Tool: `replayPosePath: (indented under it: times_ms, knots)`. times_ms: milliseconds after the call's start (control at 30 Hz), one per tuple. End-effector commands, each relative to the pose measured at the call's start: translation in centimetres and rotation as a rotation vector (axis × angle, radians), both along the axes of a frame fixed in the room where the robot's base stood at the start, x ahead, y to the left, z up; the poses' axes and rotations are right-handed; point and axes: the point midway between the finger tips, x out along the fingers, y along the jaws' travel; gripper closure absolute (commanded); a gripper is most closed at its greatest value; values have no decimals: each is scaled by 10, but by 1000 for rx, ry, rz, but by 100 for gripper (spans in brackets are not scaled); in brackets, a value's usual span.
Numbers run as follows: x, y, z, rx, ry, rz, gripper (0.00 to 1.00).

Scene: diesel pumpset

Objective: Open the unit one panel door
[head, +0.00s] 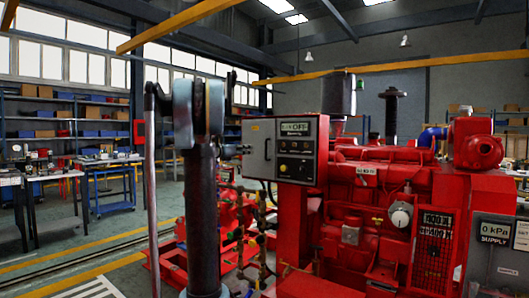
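A grey control box (258,150) stands on the red pumpset in the middle of the head view. Its right-hand face (297,165) has a display reading OFF, with buttons and knobs below it. Its left-hand face has a small yellow label and a dark latch-like part near the corner. No open gap shows on the box. My arm stands upright in front, to the left of the box. A small dark shape, probably my gripper (234,151), shows between my arm and the box's left edge. My arm hides much of it, and its fingers cannot be made out.
The red engine (385,195) fills the right side. A grey supply box (496,255) reading 0 kPa is at the far right. Pipes and valves (258,240) run below the control box. Workbenches (105,165) stand at the left, with open floor before them.

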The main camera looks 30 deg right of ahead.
Motion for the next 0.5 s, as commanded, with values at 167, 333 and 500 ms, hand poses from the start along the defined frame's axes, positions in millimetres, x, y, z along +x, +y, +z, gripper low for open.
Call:
replayPosePath:
  times_ms: [167,333,500]
  knots:
    - [6,-33,0,1,-1,-2,82]
    - [11,-62,0,1,-1,-3,82]
    - [17,-91,0,1,-1,-2,82]
